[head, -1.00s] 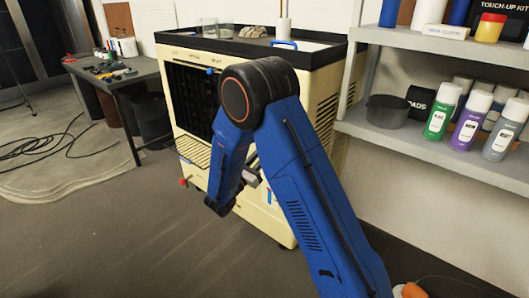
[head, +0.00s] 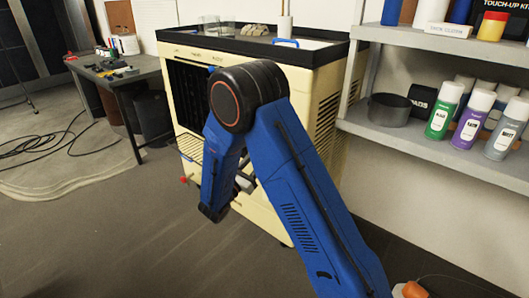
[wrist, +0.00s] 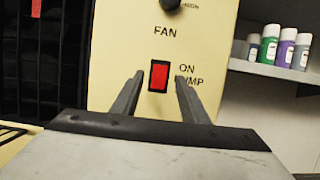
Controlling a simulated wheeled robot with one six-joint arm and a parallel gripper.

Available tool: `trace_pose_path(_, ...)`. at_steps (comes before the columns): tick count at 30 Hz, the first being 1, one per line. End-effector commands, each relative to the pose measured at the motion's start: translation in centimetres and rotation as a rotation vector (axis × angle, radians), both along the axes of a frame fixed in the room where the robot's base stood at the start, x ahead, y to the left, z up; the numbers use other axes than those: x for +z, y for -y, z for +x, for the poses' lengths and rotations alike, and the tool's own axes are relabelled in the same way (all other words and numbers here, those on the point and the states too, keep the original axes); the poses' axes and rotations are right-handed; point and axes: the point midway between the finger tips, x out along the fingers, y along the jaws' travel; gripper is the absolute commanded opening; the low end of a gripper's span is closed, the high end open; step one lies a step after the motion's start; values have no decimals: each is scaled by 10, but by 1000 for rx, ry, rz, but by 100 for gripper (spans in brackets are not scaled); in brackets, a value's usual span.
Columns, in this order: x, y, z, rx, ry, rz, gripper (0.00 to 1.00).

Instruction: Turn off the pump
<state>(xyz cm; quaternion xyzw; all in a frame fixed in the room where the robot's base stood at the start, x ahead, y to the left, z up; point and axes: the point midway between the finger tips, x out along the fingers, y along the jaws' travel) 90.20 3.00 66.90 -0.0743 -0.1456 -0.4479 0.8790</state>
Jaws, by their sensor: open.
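A cream cooler unit (head: 268,198) stands on the floor behind my arm in the head view. In the wrist view its cream panel (wrist: 128,60) fills the middle. A red rocker switch (wrist: 158,76) is on the panel, beside the words "ON" and "PUMP", the latter partly covered by a finger. My gripper (wrist: 158,88) is open, with one dark finger on each side of the switch in the picture. I cannot tell whether the fingers touch the panel. In the head view my gripper is mostly hidden behind my blue arm.
A dark knob (wrist: 170,4) sits above the word "FAN". A dark grille (wrist: 45,60) is at left. A shelf (head: 420,145) with spray cans stands right of the cooler. A workbench (head: 140,72) with tools is at the far left. Floor at left front is clear.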

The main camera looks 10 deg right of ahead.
Motion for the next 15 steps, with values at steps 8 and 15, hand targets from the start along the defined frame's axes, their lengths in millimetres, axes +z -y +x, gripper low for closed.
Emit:
trace_pose_path(8,-19,-44,-31,4,0,-2,41)
trace_pose_path(15,-33,-80,-56,4,0,-2,41)
